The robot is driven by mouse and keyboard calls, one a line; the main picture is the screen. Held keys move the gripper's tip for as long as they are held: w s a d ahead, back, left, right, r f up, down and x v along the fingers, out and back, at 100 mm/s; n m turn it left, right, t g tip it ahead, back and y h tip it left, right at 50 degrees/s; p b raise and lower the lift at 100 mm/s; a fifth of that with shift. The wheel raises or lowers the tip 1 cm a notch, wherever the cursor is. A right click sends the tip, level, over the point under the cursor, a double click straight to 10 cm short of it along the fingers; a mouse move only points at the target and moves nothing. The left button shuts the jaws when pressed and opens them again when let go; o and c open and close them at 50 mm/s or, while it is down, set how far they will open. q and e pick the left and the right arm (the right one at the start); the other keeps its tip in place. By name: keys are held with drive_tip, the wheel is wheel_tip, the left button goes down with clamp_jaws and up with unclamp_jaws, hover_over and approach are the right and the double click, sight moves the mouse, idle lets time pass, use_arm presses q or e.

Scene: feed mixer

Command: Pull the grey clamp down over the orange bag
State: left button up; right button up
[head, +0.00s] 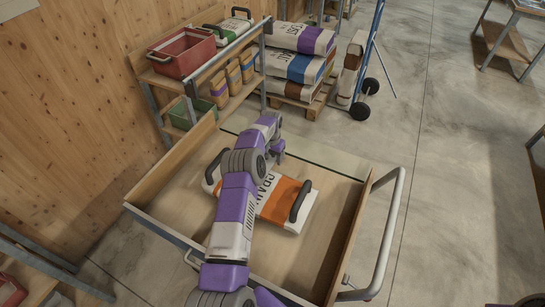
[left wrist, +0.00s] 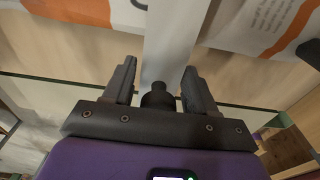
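The white bag with an orange band (head: 278,199) lies flat on the wooden cart bed (head: 315,248), partly hidden by my left arm. A dark handle-like bar stands at each end of it. Its white and orange surface also shows at the top of the left wrist view (left wrist: 262,18). My left gripper (head: 277,152) is beyond the bag's far edge. In the left wrist view its fingers (left wrist: 160,88) are apart. A pale grey bar, likely the clamp (left wrist: 170,45), runs down between them to a dark knob (left wrist: 158,96); finger contact is unclear. My right gripper is out of view.
The cart has a wooden side wall (head: 170,165) at left and a metal push handle (head: 388,235) at right. Behind stand a shelf with a red crate (head: 182,52), stacked sacks (head: 296,66) and a blue hand truck (head: 372,45).

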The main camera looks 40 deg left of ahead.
use_arm(q)
drive_tip(key=shift+r, duration=0.1)
drive_tip(key=r, duration=0.7)
drive_tip(key=shift+s+r, duration=0.25)
